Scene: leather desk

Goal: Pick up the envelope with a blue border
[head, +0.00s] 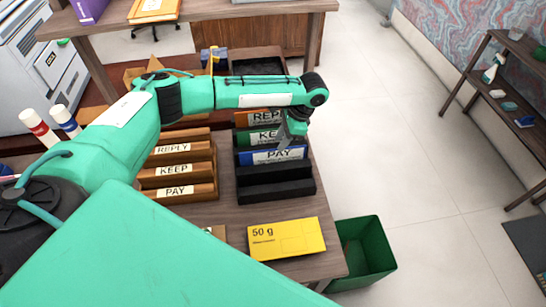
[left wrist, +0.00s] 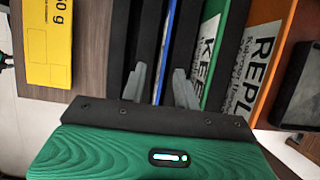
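A blue-edged piece labelled PAY (head: 275,156) stands upright in the black rack (head: 285,190). I cannot tell whether it is an envelope or a divider. In the left wrist view its narrow blue edge (left wrist: 167,45) shows between my fingers. My left gripper (head: 288,150) is at the right part of the PAY piece, pointing down. In the left wrist view the gripper (left wrist: 161,80) is open, one finger on each side of the blue edge, with gaps. No other blue-bordered envelope is clearly visible. My right gripper is not in view.
Green KEEP (head: 261,135) and orange REPLY (head: 262,117) pieces stand behind PAY. Wooden holders (head: 178,178) stand to the left. A yellow 50 g box (head: 287,240) lies in front, near the desk edge. A green bin (head: 365,255) stands beside the desk.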

